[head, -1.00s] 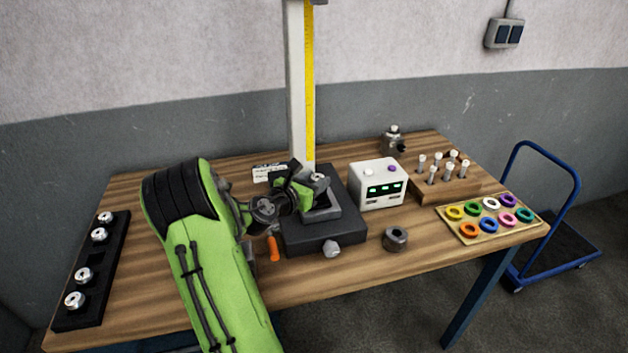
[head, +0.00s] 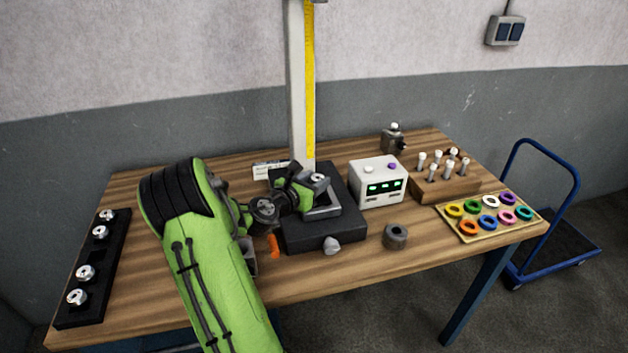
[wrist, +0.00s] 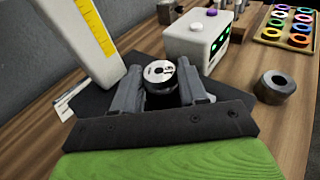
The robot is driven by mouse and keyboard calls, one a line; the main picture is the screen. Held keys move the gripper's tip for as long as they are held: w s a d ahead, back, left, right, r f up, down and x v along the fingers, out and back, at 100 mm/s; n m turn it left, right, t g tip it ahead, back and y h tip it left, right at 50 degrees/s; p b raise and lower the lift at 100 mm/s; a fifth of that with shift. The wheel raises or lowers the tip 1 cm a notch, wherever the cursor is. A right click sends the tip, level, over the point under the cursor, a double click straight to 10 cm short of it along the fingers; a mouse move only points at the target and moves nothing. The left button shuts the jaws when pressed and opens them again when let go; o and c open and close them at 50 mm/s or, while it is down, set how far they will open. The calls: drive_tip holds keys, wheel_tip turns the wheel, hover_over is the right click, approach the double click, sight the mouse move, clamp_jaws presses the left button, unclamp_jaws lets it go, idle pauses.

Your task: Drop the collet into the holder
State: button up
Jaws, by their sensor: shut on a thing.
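The collet (wrist: 158,72) has a round silver top with dark marks and sits between the two grey fingers of my gripper (wrist: 163,82) in the wrist view. My gripper is shut on it. In the head view the collet (head: 318,178) shows as a small bright top at the tip of my gripper (head: 314,188), over the black base (head: 346,229) of the column stand. A dark round body shows right under the silver top in the wrist view. I cannot tell whether this is the holder or how deep the collet sits; the fingers hide the sides.
A tall column (head: 300,90) with a yellow scale rises behind my gripper. A white box with a green display (head: 378,184) stands close on the right. A grey ring (head: 395,237) lies in front of it. A black rack (head: 93,265) with several collets is at the left.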

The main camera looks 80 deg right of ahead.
drive_tip(key=o, duration=1.2)
drive_tip(key=p+v, duration=0.1)
drive_tip(key=v, duration=1.4)
drive_tip(key=shift+w+a+r, duration=0.1)
drive_tip(key=shift+a+r, duration=0.05)
drive_tip(key=shift+a, duration=0.2)
